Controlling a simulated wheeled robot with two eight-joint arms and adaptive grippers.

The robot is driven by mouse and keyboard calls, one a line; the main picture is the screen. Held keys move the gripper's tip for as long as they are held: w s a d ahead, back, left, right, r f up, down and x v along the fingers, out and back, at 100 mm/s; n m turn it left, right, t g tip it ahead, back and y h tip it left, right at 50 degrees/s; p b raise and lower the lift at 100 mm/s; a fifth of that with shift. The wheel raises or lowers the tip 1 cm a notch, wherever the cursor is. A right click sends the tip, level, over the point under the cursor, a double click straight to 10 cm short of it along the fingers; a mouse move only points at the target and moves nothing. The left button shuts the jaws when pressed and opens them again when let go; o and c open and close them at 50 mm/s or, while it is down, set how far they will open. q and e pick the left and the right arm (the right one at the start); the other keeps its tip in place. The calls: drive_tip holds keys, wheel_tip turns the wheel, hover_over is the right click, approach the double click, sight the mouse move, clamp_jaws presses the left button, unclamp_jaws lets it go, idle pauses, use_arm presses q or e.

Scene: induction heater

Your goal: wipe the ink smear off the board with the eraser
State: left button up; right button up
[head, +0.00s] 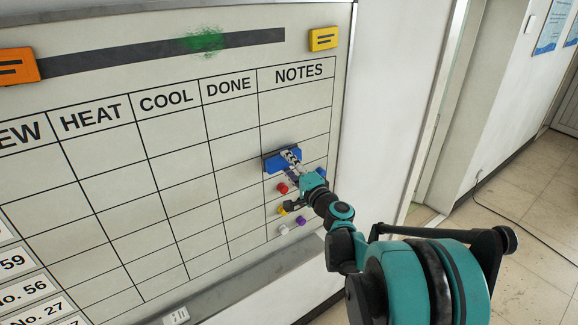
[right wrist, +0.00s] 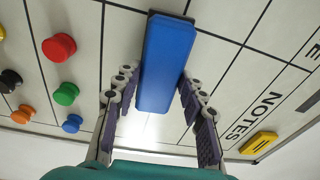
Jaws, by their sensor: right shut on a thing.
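The whiteboard (head: 180,170) carries a printed grid with column headings. A green ink smear (head: 205,39) lies across the black bar near the board's top edge. The blue eraser (head: 270,163) is at the NOTES column, well below and right of the smear. My right gripper (head: 292,162) is shut on it. In the right wrist view the eraser (right wrist: 166,62) sits between the two fingers of my right gripper (right wrist: 158,78), its long side pointing away from the palm. I cannot tell whether it touches the board. My left gripper is not in view.
Several round magnets, such as a red one (head: 282,188) and a purple one (head: 301,220), sit below the eraser. Orange (head: 18,66) and yellow (head: 324,38) tags flank the black bar. A grey ledge (head: 232,287) runs under the board. The upper NOTES column is clear.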

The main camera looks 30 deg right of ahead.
drive_tip(key=shift+w+a, duration=0.1)
drive_tip(key=shift+w, duration=0.95)
idle(0.4)
drive_tip(key=shift+d+b, duration=0.45)
drive_tip(key=shift+d, duration=1.45)
drive_tip(key=shift+w+a+b, duration=0.1)
drive_tip(key=shift+a+b, duration=0.1)
drive_tip(key=shift+b, duration=0.3)
drive_tip(key=shift+a, duration=1.75)
